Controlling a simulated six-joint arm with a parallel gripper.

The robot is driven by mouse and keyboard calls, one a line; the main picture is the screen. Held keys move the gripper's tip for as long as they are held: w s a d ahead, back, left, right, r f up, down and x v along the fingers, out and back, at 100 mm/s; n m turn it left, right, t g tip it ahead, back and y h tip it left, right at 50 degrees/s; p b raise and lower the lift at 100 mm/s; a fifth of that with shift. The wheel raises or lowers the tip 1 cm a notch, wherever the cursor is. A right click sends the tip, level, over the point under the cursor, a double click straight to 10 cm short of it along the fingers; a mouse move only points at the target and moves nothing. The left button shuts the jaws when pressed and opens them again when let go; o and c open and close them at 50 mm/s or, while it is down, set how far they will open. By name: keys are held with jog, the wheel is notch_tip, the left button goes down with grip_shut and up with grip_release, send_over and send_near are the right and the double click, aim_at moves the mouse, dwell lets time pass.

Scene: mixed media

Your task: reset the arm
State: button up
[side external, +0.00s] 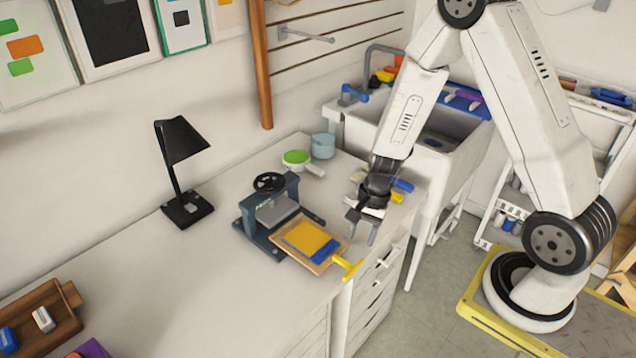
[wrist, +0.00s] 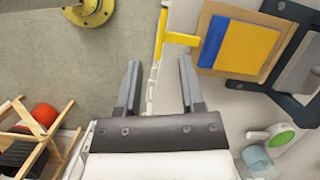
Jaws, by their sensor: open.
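My gripper (side external: 361,229) is open and empty, pointing down beside the counter's right edge. In the wrist view its two fingers (wrist: 160,90) stand apart with only floor and the counter edge between them. A small press (side external: 270,212) with a black wheel stands on the counter, left of my gripper. A wooden board (side external: 310,243) with a yellow sheet and a blue strip juts from the press, close to my gripper but apart from it.
A black lamp (side external: 184,170) stands on the counter (side external: 150,270) at the left. A green-topped container (side external: 296,159) and a blue-grey pot (side external: 322,146) stand behind the press. A sink (side external: 430,150) lies behind my arm. A wooden tray (side external: 50,318) is at the lower left.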

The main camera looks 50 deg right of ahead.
jog(key=s+a+r+n+t+h, duration=0.1)
jog(key=s+r+n, duration=0.1)
jog(key=r+n, duration=0.4)
jog(key=s+a+r+n+t+h, duration=0.1)
jog(key=s+a+r+n+h, duration=0.1)
jog(key=r+n, duration=0.5)
jog(key=shift+n+t+h, duration=0.3)
jog(key=shift+n+t, duration=0.1)
jog(key=shift+n, duration=0.4)
jog(key=shift+s, duration=0.1)
dwell(1.0)
